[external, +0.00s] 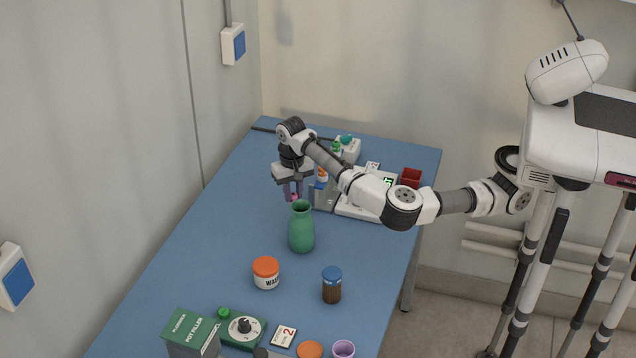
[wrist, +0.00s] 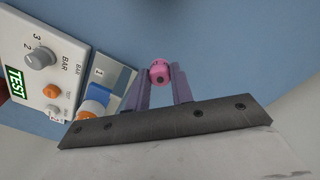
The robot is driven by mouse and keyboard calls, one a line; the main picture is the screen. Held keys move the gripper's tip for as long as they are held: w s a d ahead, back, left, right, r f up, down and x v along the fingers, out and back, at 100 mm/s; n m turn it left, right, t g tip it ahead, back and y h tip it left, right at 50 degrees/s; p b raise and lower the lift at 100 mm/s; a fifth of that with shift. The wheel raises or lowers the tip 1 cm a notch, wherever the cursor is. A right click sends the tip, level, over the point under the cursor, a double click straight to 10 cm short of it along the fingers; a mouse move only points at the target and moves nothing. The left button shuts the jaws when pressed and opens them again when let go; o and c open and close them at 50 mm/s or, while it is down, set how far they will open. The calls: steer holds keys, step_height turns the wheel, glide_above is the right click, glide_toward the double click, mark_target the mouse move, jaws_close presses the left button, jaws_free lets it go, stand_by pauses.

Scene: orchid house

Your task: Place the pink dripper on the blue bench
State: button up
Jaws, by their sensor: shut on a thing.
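The pink dripper (wrist: 160,73) is a small pink piece between the tips of my gripper (wrist: 165,85) in the wrist view. The purple fingers are shut on it. In the external view my gripper (external: 292,192) points down over the blue bench (external: 200,240), behind the green vase, and a bit of the pink dripper (external: 294,197) shows at its fingertips. The vase rim is close to the fingertips. I cannot tell whether the dripper touches the bench.
A green vase (external: 301,232) stands just in front of my gripper. A white test panel (external: 358,208) and a grey holder with bottles (external: 323,196) are to the right. An orange-lidded jar (external: 266,272) and blue-lidded jar (external: 332,286) stand nearer. The bench's left side is clear.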

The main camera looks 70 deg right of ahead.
mark_target(293, 194)
steer(key=shift+f, duration=2.3)
steer(key=shift+f, duration=0.1)
steer(key=o, duration=1)
steer(key=shift+c, duration=0.2)
step_height(293, 194, up, 12)
steer(key=shift+r, duration=0.15)
